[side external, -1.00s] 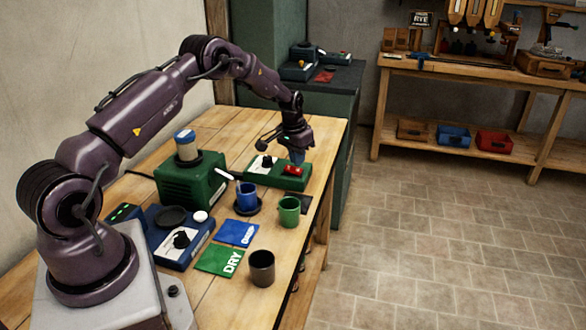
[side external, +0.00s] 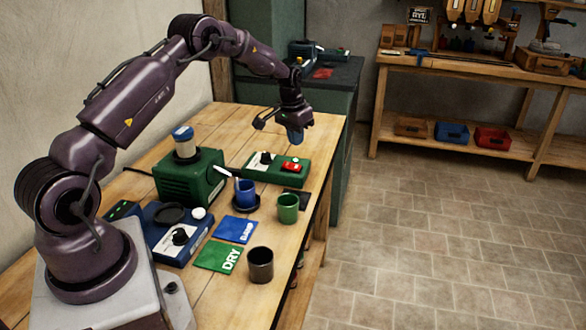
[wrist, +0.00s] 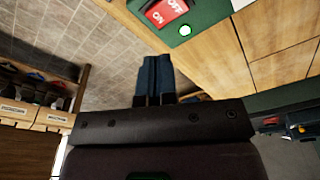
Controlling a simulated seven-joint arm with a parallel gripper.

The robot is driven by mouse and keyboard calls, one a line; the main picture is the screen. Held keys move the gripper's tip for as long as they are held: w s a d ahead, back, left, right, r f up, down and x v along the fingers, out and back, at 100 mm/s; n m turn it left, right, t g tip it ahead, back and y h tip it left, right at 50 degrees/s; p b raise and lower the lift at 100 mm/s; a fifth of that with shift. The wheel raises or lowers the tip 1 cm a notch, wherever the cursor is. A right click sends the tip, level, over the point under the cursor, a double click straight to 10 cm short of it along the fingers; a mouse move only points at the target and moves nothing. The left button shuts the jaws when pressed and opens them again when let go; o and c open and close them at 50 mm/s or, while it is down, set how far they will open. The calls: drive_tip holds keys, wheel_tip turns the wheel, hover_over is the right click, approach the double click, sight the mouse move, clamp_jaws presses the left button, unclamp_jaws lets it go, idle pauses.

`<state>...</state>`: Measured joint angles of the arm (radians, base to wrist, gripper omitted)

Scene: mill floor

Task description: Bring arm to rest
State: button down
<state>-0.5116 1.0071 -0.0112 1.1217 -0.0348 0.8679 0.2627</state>
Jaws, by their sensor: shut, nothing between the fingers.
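My gripper (side external: 295,138) is shut and empty, its blue fingertips pointing down above the far end of the workbench. In the wrist view its fingers (wrist: 155,75) are closed together. Below and left of it in the side view is a green switch box (side external: 277,169) with a black knob and a red rocker switch (side external: 291,166). In the wrist view the red rocker (wrist: 166,11) is marked ON and OFF, beside a lit white-green lamp (wrist: 185,30). The gripper is clear of the box and touches nothing.
On the bench stand a green machine (side external: 190,178), a blue device with a knob (side external: 172,234), a blue cup (side external: 246,194), a green cup (side external: 288,208) and a dark cup (side external: 260,265). Blue (side external: 235,229) and green DRY (side external: 218,256) cards lie flat. The bench's far end is bare.

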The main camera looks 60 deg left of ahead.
drive_tip(key=shift+s+d+f, duration=0.15)
drive_tip(key=shift+s+f, duration=0.05)
drive_tip(key=shift+s, duration=0.05)
drive_tip(key=s+d+r+m+t, duration=0.1)
drive_tip(key=s+d+r+t, duration=0.1)
drive_tip(key=s+d+r, duration=0.9)
drive_tip(key=s+d+r+m+t, duration=0.1)
drive_tip(key=s+d+r+m, duration=0.1)
drive_tip(key=s+d+r, duration=1)
drive_tip(key=shift+s+d+r+t, duration=0.15)
drive_tip(key=shift+s+d+t, duration=0.25)
drive_tip(key=shift+s+d, duration=2.05)
